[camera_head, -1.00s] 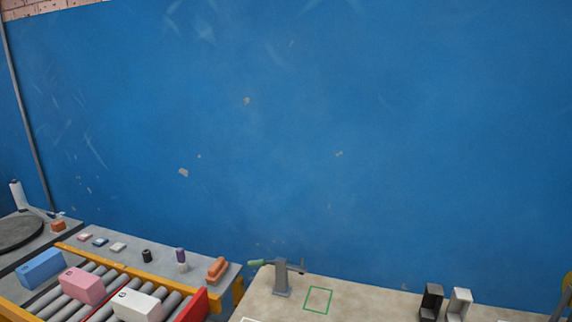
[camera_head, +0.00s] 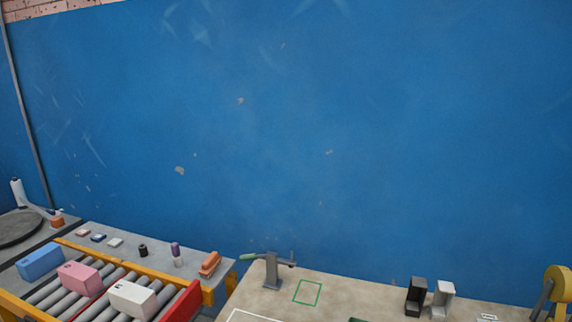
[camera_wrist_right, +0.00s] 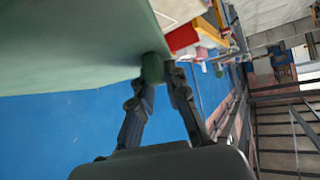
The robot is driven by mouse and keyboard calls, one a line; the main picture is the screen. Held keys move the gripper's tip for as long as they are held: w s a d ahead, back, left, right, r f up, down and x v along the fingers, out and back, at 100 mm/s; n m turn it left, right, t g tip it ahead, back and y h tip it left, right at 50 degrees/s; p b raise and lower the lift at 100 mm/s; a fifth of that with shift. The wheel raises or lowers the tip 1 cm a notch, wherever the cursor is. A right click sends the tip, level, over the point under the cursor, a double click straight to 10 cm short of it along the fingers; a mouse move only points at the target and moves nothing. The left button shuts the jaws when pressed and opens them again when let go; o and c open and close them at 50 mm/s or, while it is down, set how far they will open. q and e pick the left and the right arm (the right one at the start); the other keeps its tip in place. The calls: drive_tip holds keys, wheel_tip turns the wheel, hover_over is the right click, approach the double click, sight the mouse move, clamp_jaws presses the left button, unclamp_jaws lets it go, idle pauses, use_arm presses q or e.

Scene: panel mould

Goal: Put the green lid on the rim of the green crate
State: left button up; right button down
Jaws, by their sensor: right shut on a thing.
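In the right wrist view, the green lid (camera_wrist_right: 70,45) fills the upper left as a large pale green surface. My right gripper (camera_wrist_right: 160,72) is shut on a small green grip (camera_wrist_right: 152,68) at its edge. A small dark green edge (camera_head: 357,320) shows at the bottom of the head view; I cannot tell whether it is the lid or the green crate. The crate is not otherwise recognisable. Neither gripper shows in the head view.
The beige table (camera_head: 335,308) has a green square outline (camera_head: 308,293), a grey post with a lever (camera_head: 272,272) and black and grey holders (camera_head: 416,297). A roller conveyor (camera_head: 100,300) with several boxes stands left. A yellow wheel-like thing (camera_head: 558,285) is at right.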

drive_tip(key=w+d+r+n, duration=0.1)
drive_tip(key=w+d+r, duration=0.1)
drive_tip(key=d+r, duration=0.2)
drive_tip(key=w+d+r+n+g+y, duration=0.1)
drive_tip(key=w+d+r, duration=0.2)
drive_tip(key=d, duration=0.7)
drive_tip(key=shift+w+d+r, duration=0.2)
drive_tip(key=shift+w+r, duration=0.1)
drive_tip(key=shift+r, duration=0.2)
drive_tip(key=shift+a, duration=0.1)
drive_tip(key=shift+f, duration=0.15)
drive_tip(key=shift+s+f+g+b, duration=0.1)
drive_tip(key=shift+f+g+b, duration=0.2)
drive_tip(key=shift+f+b, duration=0.2)
